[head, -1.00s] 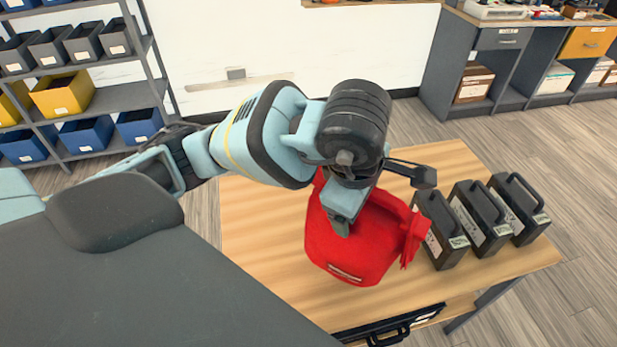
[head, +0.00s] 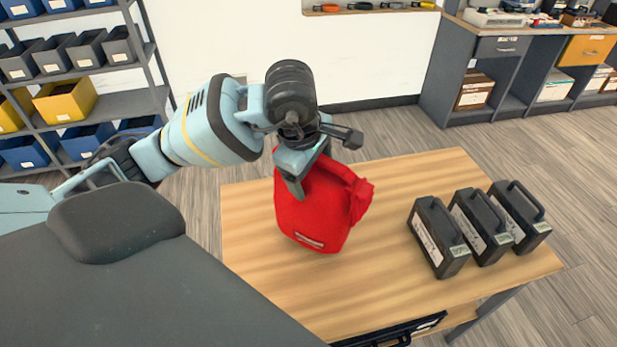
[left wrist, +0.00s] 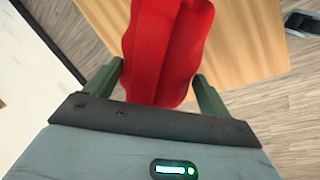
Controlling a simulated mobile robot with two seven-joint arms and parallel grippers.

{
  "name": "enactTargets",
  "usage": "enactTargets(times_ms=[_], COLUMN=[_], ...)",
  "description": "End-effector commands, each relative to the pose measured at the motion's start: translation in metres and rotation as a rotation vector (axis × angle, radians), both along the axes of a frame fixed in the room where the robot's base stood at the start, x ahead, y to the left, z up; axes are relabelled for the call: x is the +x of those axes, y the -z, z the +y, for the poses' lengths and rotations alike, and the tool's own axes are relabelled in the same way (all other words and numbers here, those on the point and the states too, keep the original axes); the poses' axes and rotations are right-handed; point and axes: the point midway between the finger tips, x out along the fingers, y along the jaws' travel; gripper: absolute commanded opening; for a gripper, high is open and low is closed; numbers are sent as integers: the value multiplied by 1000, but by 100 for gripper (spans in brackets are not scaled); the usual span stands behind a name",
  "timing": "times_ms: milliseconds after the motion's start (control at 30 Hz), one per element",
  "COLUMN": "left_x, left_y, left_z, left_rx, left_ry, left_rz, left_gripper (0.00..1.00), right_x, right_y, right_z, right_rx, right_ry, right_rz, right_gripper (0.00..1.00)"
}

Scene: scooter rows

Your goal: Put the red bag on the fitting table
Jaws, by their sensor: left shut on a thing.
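The red bag (head: 318,212) hangs from my left gripper (head: 297,180) over the wooden table (head: 385,290) in the head view. My left gripper is shut on its top part. I cannot tell for sure whether the bag's bottom touches the tabletop. In the left wrist view the red bag (left wrist: 168,50) fills the space between the two green fingers (left wrist: 155,92), with wood behind it. My right gripper is not in view.
Several black cases with handles, one of them here (head: 438,237), stand in a row on the table's right side. A dark handled item (head: 390,332) is at the table's near edge. The tabletop's left and near middle parts are clear. Shelves with bins (head: 85,95) stand at left.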

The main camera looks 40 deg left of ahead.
Motion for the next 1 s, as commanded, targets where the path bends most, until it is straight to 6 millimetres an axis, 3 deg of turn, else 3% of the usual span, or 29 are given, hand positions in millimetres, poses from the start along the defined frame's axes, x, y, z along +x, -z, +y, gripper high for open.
enactTargets(times_ms=[133, 600, 933, 967, 1000], left_x=[4, 3, 3, 3, 3], left_y=[0, 34, 36, 36, 36], left_z=[11, 10, 10, 10, 10], left_rx=[1, 1, 1, 1, 1], left_ry=[-4, 0, 0, 0, 0], left_rz=[-2, -2, -3, -1, -1], left_gripper=[32, 32, 32, 85, 90], right_x=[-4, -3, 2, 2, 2], right_y=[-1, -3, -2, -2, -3], right_z=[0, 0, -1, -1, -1], right_rx=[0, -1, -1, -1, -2], right_ry=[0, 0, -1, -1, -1], right_rz=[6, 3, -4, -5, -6], right_gripper=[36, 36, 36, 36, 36])
